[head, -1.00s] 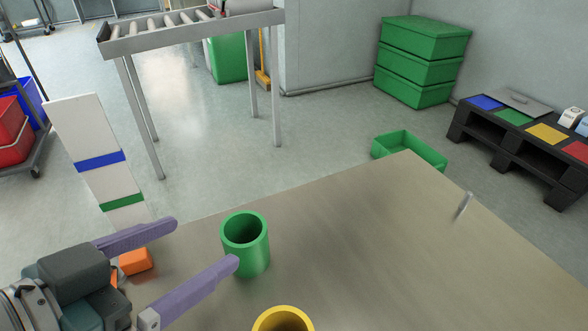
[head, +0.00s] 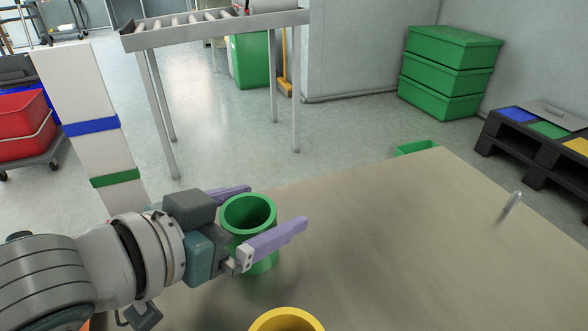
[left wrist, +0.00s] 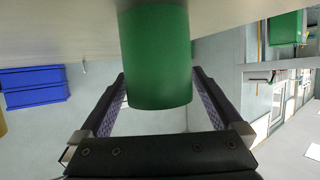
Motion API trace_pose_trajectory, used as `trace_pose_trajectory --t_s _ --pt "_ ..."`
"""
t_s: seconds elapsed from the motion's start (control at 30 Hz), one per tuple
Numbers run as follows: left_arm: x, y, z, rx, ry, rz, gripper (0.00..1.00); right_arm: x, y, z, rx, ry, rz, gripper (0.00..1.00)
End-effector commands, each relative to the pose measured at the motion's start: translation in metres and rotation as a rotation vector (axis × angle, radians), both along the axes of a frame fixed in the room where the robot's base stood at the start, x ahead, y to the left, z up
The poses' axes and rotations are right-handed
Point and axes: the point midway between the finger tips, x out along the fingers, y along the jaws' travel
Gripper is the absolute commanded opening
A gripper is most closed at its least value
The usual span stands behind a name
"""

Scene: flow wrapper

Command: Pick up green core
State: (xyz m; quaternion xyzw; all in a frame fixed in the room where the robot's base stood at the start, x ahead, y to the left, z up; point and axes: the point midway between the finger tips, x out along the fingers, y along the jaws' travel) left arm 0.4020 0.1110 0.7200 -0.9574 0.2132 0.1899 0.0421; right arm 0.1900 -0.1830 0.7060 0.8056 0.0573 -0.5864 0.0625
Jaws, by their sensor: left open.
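The green core (head: 248,214) is a hollow green cylinder standing upright on the table (head: 390,235). My left gripper (head: 268,208) is open, with one purple finger on each side of the core. In the left wrist view the core (left wrist: 158,60) sits between the two fingers (left wrist: 160,88); a narrow gap shows at the left finger, and I cannot tell whether either finger touches it. In the head view the near finger hides part of the core's lower side. My right gripper is not in view.
A yellow core (head: 287,320) stands nearer on the table, cut by the bottom edge. A small metal peg (head: 512,204) stands at the table's right. A white post with blue and green bands (head: 90,120) rises beyond the left edge. The table's middle is clear.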

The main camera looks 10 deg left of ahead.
Motion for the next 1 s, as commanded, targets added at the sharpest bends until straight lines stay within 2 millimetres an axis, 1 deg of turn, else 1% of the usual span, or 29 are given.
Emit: trace_pose_trajectory --t_s 0.03,0.1,0.33,1.0 --pt "0.0047 -0.002 -0.0035 0.0 -0.001 0.001 1.0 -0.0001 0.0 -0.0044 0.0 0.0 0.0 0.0" --pt "0.0075 -0.0033 -0.0042 0.0 0.0 0.001 1.0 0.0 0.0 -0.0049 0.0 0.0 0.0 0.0" --pt "0.0078 -0.0037 -0.0037 0.001 0.002 0.0 1.0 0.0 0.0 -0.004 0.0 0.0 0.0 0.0" --pt "0.0076 -0.0036 -0.0036 0.001 0.001 0.0 0.25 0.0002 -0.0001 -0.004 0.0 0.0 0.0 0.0"
